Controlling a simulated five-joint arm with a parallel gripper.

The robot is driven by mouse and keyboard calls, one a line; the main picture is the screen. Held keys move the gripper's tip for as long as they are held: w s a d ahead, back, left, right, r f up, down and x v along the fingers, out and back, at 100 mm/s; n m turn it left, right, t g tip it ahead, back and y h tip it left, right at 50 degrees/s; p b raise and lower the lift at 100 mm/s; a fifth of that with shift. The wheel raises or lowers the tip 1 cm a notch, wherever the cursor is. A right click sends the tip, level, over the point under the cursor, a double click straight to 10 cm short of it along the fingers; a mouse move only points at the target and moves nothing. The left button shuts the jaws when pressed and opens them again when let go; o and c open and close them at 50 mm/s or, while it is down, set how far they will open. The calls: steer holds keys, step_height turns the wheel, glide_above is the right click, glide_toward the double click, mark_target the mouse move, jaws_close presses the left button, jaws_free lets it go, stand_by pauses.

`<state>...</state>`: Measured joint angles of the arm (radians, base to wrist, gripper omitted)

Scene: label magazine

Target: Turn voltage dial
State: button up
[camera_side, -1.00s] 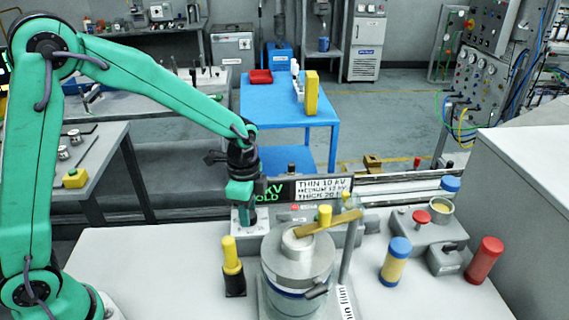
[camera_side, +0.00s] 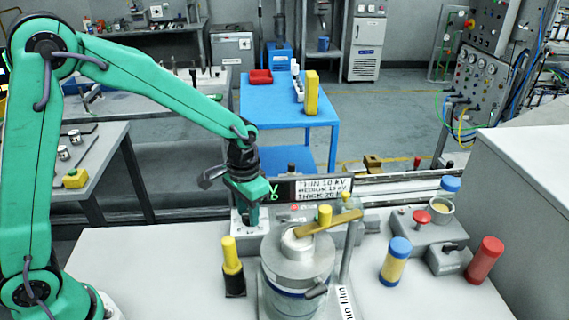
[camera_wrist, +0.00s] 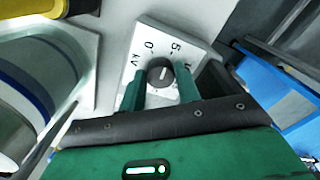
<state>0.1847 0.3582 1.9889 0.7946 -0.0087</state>
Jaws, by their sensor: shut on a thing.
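The voltage dial (camera_wrist: 159,72) is a round dark knob with a pale pointer line, on a white plate (camera_wrist: 150,32) marked 0, 5 and kV. In the wrist view the line points up, roughly between 0 and 5. My gripper (camera_wrist: 160,88) is shut on the dial, with one green finger on each side of it. In the side view my gripper (camera_side: 251,222) points down onto the white dial plate (camera_side: 238,228) and hides the knob. A sign (camera_side: 322,188) with kV values for thin, medium and thick stands behind; my gripper covers most of its green readout.
A metal drum (camera_side: 297,268) with a brass bar (camera_side: 328,223) on top stands close to the right of my gripper. A yellow-topped black post (camera_side: 232,265) stands in front. Red (camera_side: 485,260) and blue-yellow (camera_side: 396,262) cylinders stand farther right. The table's left front is clear.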

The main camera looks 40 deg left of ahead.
steer(key=n, duration=0.4)
steer(key=shift+d+n, duration=0.1)
steer(key=shift+n, duration=0.2)
steer(key=n, duration=0.4)
stand_by(0.3)
steer(key=o, duration=1)
steer(key=shift+c, duration=0.2)
steer(key=shift+r, duration=0.15)
steer(key=shift+r, duration=3.8)
